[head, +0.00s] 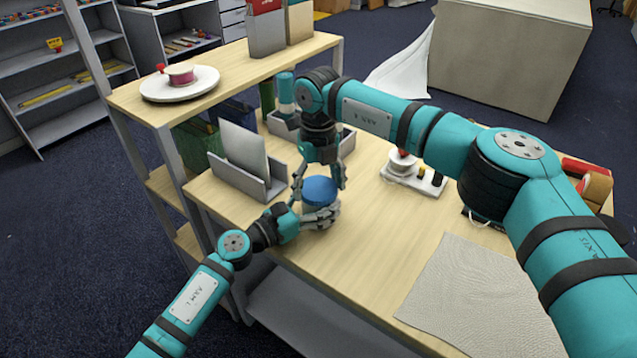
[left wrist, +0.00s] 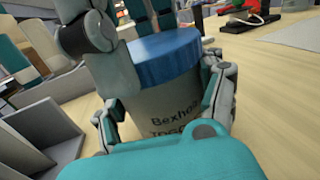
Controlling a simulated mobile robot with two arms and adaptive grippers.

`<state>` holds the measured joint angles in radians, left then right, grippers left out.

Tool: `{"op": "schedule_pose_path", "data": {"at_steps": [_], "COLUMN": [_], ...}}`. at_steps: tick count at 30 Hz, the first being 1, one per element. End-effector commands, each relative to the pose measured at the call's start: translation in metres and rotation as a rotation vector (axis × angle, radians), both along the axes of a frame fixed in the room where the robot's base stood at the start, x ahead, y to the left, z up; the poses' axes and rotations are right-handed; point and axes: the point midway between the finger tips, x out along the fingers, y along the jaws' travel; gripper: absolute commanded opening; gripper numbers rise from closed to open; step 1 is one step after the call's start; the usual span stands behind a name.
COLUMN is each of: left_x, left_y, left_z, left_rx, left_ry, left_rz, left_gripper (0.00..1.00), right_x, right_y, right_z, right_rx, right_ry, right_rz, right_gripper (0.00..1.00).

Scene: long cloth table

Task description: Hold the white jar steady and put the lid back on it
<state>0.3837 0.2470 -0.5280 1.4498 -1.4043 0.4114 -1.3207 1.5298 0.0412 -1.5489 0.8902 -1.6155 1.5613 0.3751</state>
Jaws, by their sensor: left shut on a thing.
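The white jar (left wrist: 165,108) stands upright on the table, dark lettering on its side. In the head view (head: 318,211) it is largely hidden by fingers and the lid. The blue lid (head: 319,190) sits over the jar's mouth and looks level in the left wrist view (left wrist: 165,55); whether it is fully seated I cannot tell. My left gripper (head: 316,218) is shut around the jar's body, a finger on each side. My right gripper (head: 320,182) points down from above, its fingers on either side of the lid; whether they press on it is unclear.
A grey holder (head: 248,182) with an upright panel stands left of the jar. A grey cloth (head: 475,290) covers the front right. A raised shelf (head: 225,71) carries a plate (head: 180,87) at the back left.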

Motion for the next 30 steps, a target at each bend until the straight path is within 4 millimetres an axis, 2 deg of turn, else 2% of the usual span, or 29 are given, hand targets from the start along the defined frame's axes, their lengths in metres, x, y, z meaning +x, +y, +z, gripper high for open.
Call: {"op": "schedule_pose_path", "data": {"at_steps": [1,4,5,12,16,20,30], "left_x": [0.0,0.0,0.0,0.0,0.0,0.0,0.0], "left_y": [0.0,0.0,0.0,0.0,0.0,0.0,0.0], "left_z": [0.0,0.0,0.0,0.0,0.0,0.0,0.0], "left_rx": [0.0,0.0,0.0,0.0,-0.001,-0.001,-0.001], "left_ry": [0.0,0.0,0.0,0.0,0.001,0.001,0.001], "left_rz": [-0.001,-0.001,-0.001,-0.001,-0.001,-0.001,-0.001], "left_gripper": [0.0,0.0,0.0,0.0,0.0,0.0,0.0], "right_x": [0.0,0.0,0.0,0.0,0.001,0.001,0.001], "right_y": [0.0,0.0,0.0,0.0,0.0,0.0,0.0], "right_z": [0.0,0.0,0.0,0.0,0.009,0.03,0.099], "right_rx": [0.0,0.0,0.0,0.0,0.0,0.0,-0.001], "right_ry": [0.0,0.0,0.0,0.0,-0.003,-0.004,-0.003], "right_rz": [0.001,0.002,0.002,0.002,0.002,0.002,0.001], "right_gripper": [0.86,0.99,1.0,1.0,1.0,1.0,1.0]}}
